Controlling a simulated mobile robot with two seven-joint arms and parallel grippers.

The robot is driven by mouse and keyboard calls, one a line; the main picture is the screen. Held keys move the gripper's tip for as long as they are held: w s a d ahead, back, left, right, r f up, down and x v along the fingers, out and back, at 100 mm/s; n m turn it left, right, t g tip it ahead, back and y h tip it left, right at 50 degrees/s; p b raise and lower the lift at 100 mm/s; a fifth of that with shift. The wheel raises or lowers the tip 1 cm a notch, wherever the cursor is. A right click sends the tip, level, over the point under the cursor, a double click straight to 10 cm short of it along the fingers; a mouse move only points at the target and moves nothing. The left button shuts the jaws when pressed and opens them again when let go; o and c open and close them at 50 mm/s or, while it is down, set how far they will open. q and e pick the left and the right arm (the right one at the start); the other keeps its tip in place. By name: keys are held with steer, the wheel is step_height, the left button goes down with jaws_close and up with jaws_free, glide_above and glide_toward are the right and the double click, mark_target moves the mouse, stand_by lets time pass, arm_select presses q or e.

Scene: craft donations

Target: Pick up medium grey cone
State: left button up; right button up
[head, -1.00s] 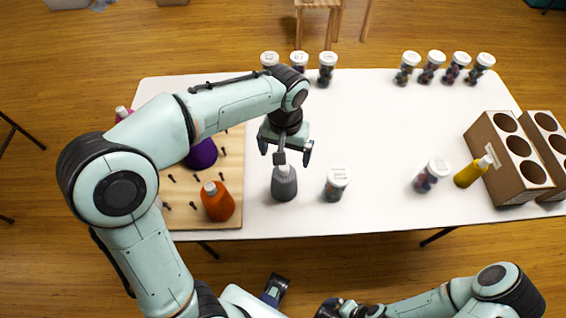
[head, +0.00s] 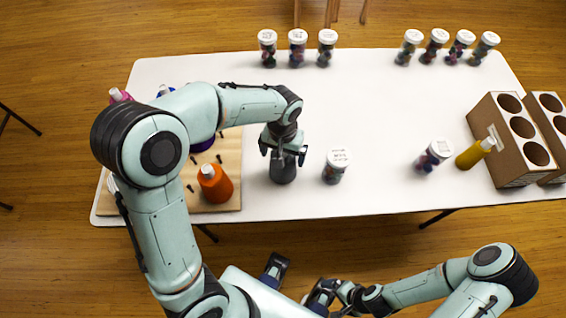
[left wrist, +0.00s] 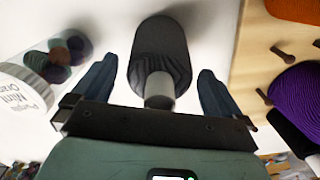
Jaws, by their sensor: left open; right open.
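The medium grey cone (head: 283,170) stands on the white table, right of the wooden peg board. In the head view my left gripper (head: 284,153) is over its top and hides part of it. In the left wrist view the grey cone (left wrist: 162,52) with its pale tip lies between the two spread fingers of my left gripper (left wrist: 152,85). There is a gap on both sides, so the fingers do not touch it. My right gripper (head: 320,295) is low in front of the table, away from the cone, open and seemingly empty.
A lidded jar (head: 336,168) stands close to the right of the cone. An orange cone (head: 215,186) stands on the peg board (head: 232,165) at left. A yellow cone (head: 470,157), another jar (head: 432,157) and cardboard holders (head: 497,125) are at right. The table's middle is clear.

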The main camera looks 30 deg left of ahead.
arm_select(q)
steer(key=shift+f, duration=0.7)
steer(key=c, duration=1.1)
steer(key=shift+r, duration=0.1)
